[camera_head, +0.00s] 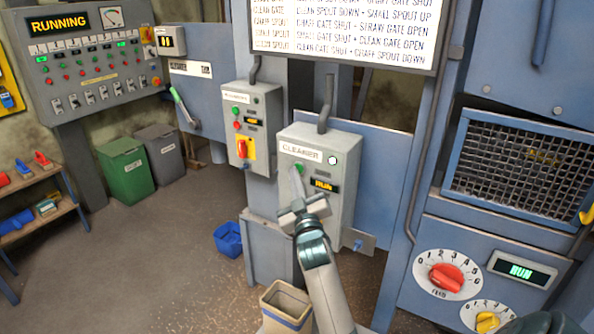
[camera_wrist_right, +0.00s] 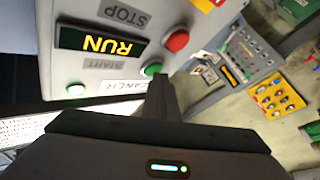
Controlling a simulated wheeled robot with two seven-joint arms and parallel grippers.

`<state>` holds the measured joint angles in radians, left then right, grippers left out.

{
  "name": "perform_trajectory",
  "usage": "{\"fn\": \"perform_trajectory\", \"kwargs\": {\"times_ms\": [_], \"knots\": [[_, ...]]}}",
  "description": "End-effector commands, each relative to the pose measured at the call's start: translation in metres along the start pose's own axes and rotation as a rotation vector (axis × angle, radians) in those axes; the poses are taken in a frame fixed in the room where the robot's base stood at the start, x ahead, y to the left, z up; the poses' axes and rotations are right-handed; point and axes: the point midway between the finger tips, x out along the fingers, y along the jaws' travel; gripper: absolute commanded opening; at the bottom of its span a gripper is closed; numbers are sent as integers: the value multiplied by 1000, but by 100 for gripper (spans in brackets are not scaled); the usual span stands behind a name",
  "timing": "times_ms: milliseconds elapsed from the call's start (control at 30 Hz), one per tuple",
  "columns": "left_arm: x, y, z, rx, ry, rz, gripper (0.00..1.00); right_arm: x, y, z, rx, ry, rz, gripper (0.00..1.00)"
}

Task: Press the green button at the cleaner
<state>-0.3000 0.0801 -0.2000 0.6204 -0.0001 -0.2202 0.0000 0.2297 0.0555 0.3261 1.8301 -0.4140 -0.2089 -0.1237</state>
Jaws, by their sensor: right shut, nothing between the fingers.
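The cleaner box (camera_head: 342,190) is a grey control box labelled CLEANER, with a lit RUN display (camera_head: 323,185). Its green button (camera_head: 298,169) is on the upper left of its face. My right gripper (camera_head: 299,197) is shut and empty, just in front of the box and close to the green button. In the right wrist view the shut fingertips (camera_wrist_right: 160,80) lie right at the green button (camera_wrist_right: 152,70); I cannot tell whether they touch it. The red stop button (camera_wrist_right: 176,40) shows there beside the RUN display (camera_wrist_right: 100,42). My left gripper is not in view.
Another grey box (camera_head: 251,125) with buttons and a red switch hangs left of the cleaner box. A large panel (camera_head: 85,60) reads RUNNING at the back left. A blue bin (camera_head: 228,240) and a beige bucket (camera_head: 286,303) stand on the floor below.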

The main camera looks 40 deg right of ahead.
Motion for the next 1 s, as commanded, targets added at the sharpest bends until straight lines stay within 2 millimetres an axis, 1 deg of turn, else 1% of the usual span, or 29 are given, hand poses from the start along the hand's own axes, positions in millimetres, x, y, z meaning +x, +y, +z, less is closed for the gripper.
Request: {"fn": "perform_trajectory", "kwargs": {"times_ms": [500, 1000], "knots": [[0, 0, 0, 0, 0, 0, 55, 1, 1, 1, 0, -1, 1, 0], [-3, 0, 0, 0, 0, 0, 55, -12, -8, -8, 0, -1, 0, 0]]}}
